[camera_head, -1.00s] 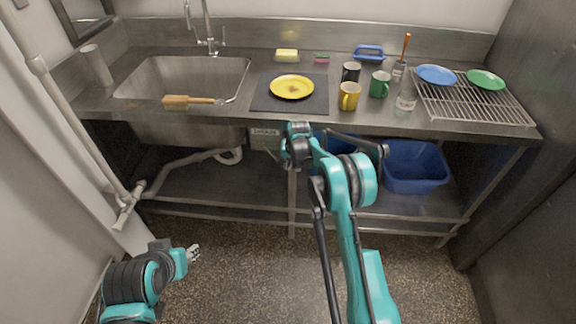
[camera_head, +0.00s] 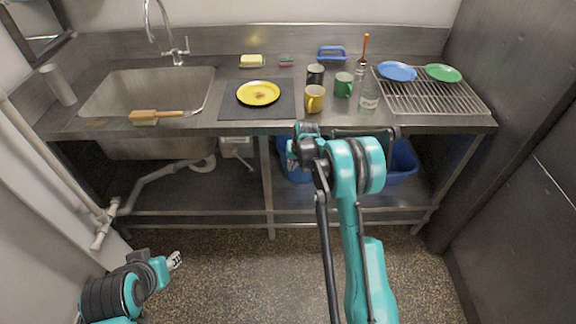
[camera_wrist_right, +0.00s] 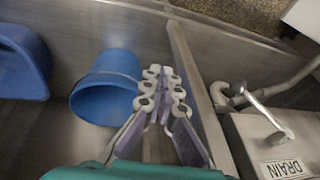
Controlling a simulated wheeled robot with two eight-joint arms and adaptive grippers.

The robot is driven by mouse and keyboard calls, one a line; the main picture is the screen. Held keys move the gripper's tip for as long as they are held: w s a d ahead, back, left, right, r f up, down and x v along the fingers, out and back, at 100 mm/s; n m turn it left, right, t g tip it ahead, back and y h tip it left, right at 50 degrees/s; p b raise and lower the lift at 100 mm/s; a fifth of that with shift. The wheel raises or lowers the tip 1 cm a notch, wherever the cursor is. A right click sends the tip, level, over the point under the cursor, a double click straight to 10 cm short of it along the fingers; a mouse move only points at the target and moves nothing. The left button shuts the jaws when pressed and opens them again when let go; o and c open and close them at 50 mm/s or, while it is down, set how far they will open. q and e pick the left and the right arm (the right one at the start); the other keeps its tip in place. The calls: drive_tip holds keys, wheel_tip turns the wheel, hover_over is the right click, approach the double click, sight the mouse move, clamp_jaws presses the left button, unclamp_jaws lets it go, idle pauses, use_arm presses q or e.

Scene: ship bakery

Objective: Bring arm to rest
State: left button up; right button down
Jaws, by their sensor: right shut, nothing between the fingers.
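My right arm reaches up from the lower right of the head view and bends at a teal elbow in front of the counter. Its dark wrist end is just below the counter's front edge, and the fingers are not clear there. In the right wrist view my right gripper (camera_wrist_right: 164,76) is shut and empty, its pale fingers together above the lower shelf, near a blue bucket (camera_wrist_right: 105,90) but holding nothing. My left gripper (camera_head: 175,260) is low at the left over the speckled floor, away from the counter; its fingers are too small to judge.
The steel counter (camera_head: 190,122) holds a yellow plate (camera_head: 258,93) on a dark mat, mugs (camera_head: 314,99), a glass bottle and a rack (camera_head: 440,97) with plates. A brush (camera_head: 157,114) lies by the sink. Below are a drain pipe and blue containers (camera_head: 403,160). The front floor is clear.

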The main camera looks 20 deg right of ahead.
idle(0.3)
drive_tip(key=s+a+r+n+t, duration=0.1)
drive_tip(key=s+a+r, duration=0.1)
drive_tip(key=s+r, duration=0.65)
drive_tip(key=s+a+r+t, duration=0.1)
drive_tip(key=s+a+r, duration=0.1)
drive_tip(key=s+r, duration=0.65)
drive_tip(key=s+a+r+t, duration=0.1)
drive_tip(key=s+r, duration=0.1)
drive_tip(key=s, duration=0.8)
drive_tip(key=s+a+r+n+h, duration=0.1)
drive_tip(key=s+a+r, duration=0.1)
drive_tip(key=s, duration=0.8)
drive_tip(key=shift+s+n+t, duration=0.15)
drive_tip(key=shift+n+t, duration=0.15)
drive_tip(key=shift+t, duration=0.1)
